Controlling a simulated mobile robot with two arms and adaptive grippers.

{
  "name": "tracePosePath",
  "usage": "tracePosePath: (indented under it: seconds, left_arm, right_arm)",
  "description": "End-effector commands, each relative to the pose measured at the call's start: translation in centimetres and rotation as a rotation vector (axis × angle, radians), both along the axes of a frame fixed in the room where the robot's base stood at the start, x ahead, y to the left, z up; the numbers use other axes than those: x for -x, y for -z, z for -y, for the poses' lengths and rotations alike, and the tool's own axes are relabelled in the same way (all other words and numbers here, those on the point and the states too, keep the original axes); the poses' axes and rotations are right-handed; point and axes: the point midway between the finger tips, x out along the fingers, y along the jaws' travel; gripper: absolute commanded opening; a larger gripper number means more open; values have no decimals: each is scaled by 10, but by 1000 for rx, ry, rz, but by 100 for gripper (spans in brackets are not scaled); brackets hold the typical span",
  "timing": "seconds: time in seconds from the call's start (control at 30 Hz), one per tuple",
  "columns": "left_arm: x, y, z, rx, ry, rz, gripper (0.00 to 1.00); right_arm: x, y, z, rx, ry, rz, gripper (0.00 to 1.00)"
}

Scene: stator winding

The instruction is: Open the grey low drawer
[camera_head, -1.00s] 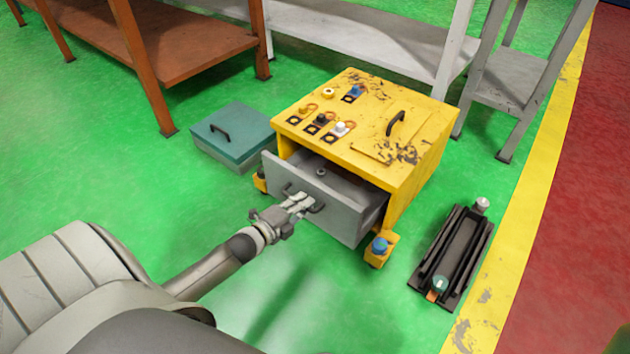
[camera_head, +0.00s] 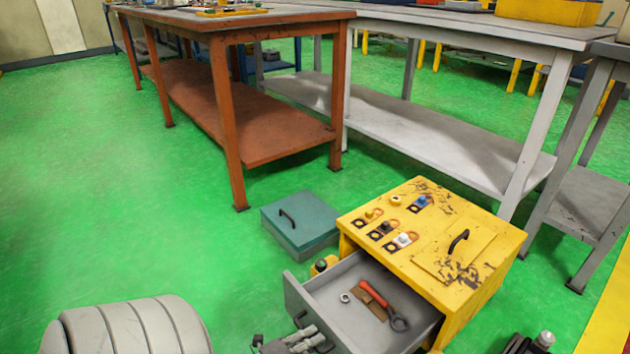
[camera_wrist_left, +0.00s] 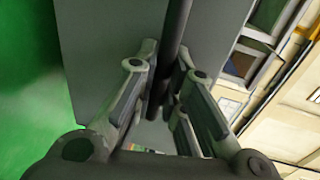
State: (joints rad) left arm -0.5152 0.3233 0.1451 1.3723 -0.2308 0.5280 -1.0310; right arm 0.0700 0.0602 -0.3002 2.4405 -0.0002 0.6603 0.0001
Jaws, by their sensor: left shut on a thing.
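The grey low drawer (camera_head: 299,297) is pulled well out of the yellow cabinet (camera_head: 470,240). Inside it lie a red-handled tool (camera_head: 374,293), a brown piece (camera_head: 370,305) and a metal nut (camera_head: 345,298). My left gripper (camera_head: 312,340) is at the drawer's front, at the bottom edge of the head view. In the left wrist view, its fingers (camera_wrist_left: 165,95) are closed around the dark drawer handle (camera_wrist_left: 176,35), with the grey drawer front behind it.
A teal box (camera_head: 300,222) with a black handle sits on the green floor left of the cabinet. An orange-brown table (camera_head: 225,120) and a grey table (camera_head: 420,130) stand behind. A dark device (camera_head: 525,345) is at the bottom right.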

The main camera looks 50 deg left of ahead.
Motion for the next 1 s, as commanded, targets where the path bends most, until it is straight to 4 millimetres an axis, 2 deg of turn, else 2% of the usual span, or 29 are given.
tracePosePath:
  seconds: [0.23, 0.27, 0.4, 0.43, 0.77, 0.87, 1.0]
  left_arm:
    - [0, 1, -1, 0, -1, -2, 0]
    - [0, 1, -1, 0, -1, -2, 14]
    - [0, 0, -1, 0, -1, -1, 32]
    - [0, 0, 0, 0, -1, -1, 34]
    - [2, 0, 0, 0, 0, -1, 34]
    - [11, -1, -1, 0, -1, -3, 34]
    - [36, -6, -3, 0, -1, -5, 34]
  right_arm:
    - [0, 0, 0, 1, 0, 0, 40]
    - [0, 0, 0, 1, 0, 0, 40]
    - [0, 0, 0, 1, 0, 0, 40]
    - [0, 0, 0, 1, 0, 0, 40]
    - [-1, 0, 0, 0, 1, -2, 40]
    - [-1, 0, 0, 0, 1, -2, 40]
    - [-1, 0, 0, -1, 0, -1, 40]
